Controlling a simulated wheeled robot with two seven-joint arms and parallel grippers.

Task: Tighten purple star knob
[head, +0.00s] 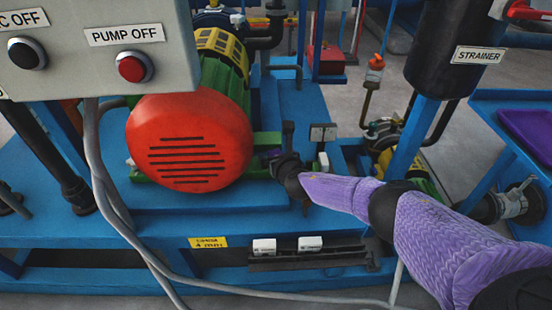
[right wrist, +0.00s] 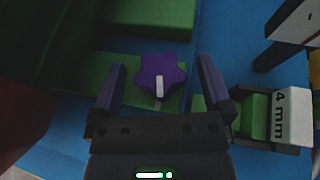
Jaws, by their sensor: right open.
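The purple star knob (right wrist: 160,76) shows in the right wrist view, with a white mark on it, on a green block (right wrist: 130,70). My right gripper (right wrist: 162,68) is open, with one finger on each side of the knob. I see gaps between the fingers and the knob. In the head view my right arm, in a purple sleeve, reaches in from the right, and the dark right gripper (head: 280,165) is beside the green motor base. The knob is mostly hidden there. My left gripper is not in view.
A red-fronted motor (head: 190,140) stands left of my right gripper. A control box (head: 95,45) with a grey cable is at upper left. A block marked "4 mm" (right wrist: 292,115) sits right of the gripper. A strainer (head: 470,50) and blue posts stand at right.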

